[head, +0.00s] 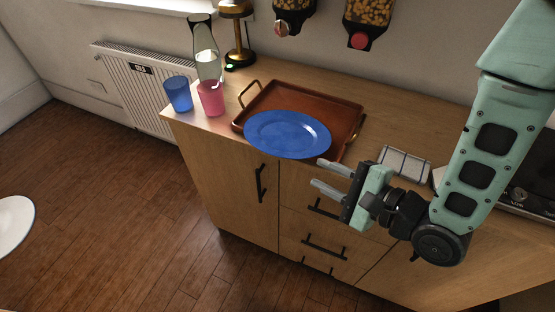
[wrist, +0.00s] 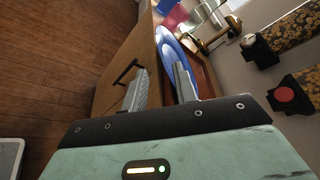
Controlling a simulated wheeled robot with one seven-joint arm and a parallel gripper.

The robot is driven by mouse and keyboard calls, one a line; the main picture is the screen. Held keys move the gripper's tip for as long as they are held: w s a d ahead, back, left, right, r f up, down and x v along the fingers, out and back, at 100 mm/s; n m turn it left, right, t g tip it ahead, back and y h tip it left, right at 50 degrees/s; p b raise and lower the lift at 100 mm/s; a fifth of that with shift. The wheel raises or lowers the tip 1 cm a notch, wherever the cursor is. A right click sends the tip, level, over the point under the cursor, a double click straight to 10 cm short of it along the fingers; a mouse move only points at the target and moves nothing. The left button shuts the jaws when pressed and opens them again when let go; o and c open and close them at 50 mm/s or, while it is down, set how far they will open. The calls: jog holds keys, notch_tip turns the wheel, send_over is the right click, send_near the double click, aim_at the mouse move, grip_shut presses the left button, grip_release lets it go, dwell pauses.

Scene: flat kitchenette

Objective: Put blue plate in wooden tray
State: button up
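The blue plate (head: 287,134) lies over the front left part of the wooden tray (head: 312,100), and its near edge reaches the front of the counter. The plate hides the tray's front rim there, so I cannot tell whether it lies flat inside or rests on the rim. My gripper (head: 320,174) is open and empty, just right of and in front of the plate. In the wrist view the fingers (wrist: 160,72) are apart, with the plate (wrist: 172,48) beyond the right finger and the tray (wrist: 208,78) behind it.
A blue cup (head: 178,94), a pink cup (head: 211,100), a glass carafe (head: 206,55) and a brass lamp stand (head: 238,35) are left of the tray. Dispensers (head: 367,22) hang on the wall behind. A grey rack-like object (head: 404,163) lies right of the tray.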

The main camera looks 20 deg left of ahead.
aim_at(275, 152)
jog(key=shift+w+a+f+b, duration=0.15)
jog(key=shift+a+f+b, duration=0.2)
jog(key=shift+b, duration=1.05)
jog(key=shift+w+a+f+b, duration=0.1)
jog(key=shift+a+b, duration=0.3)
jog(key=shift+b, duration=0.95)
jog(key=shift+a+b, duration=0.2)
jog(key=shift+b, duration=0.95)
jog(key=p+x, duration=0.1)
jog(key=x, duration=1)
jog(key=shift+w+a+r+p, duration=0.15)
jog(key=shift+a+p, duration=0.1)
jog(key=shift+p, duration=0.05)
grip_shut()
